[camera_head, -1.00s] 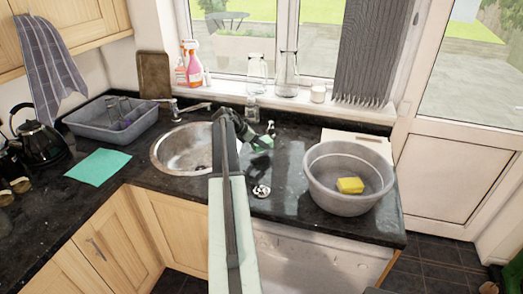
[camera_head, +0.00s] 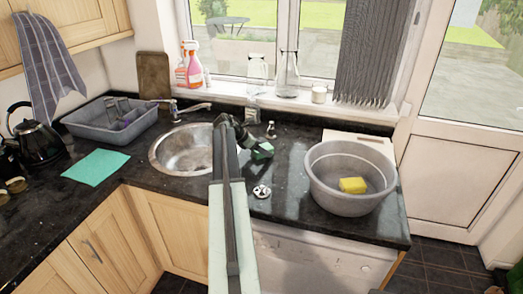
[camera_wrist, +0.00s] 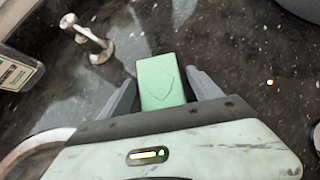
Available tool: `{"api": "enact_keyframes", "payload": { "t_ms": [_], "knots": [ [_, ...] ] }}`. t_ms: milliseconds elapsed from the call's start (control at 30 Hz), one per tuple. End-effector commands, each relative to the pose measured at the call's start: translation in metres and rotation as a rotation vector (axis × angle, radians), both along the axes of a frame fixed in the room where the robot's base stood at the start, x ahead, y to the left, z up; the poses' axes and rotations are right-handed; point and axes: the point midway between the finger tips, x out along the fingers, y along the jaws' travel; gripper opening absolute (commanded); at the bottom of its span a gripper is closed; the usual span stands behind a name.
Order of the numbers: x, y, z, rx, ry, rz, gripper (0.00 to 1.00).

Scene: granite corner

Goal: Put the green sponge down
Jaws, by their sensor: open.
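The green sponge (camera_head: 264,147) is at the end of my arm, over the black counter to the right of the sink. In the wrist view the sponge (camera_wrist: 160,82) sits between my two fingers, with a narrow gap on each side. My gripper (camera_head: 258,151) is open around it, and its fingers also show in the wrist view (camera_wrist: 161,92). The sponge appears to be at or very near the counter surface; I cannot tell for sure that it rests on it. Its near end is hidden by my gripper's body.
A grey basin (camera_head: 333,202) with a yellow sponge (camera_head: 353,185) stands to the right. The round metal sink (camera_head: 170,155) is to the left. A small metal post (camera_wrist: 88,38) stands close by the sponge. A sink strainer (camera_head: 262,191) lies on the counter in front.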

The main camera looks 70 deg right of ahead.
Motion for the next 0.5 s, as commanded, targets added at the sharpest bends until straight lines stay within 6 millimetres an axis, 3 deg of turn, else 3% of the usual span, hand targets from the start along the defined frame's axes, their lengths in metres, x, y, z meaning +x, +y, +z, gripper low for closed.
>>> {"api": "enact_keyframes", "payload": {
  "t_ms": [300, 500],
  "knots": [
    [0.033, 0.038, 0.061, 0.0, 0.0, 0.003, 0.74],
    [0.051, 0.058, 0.083, 0.0, 0.0, 0.001, 0.74]
  ]
}}
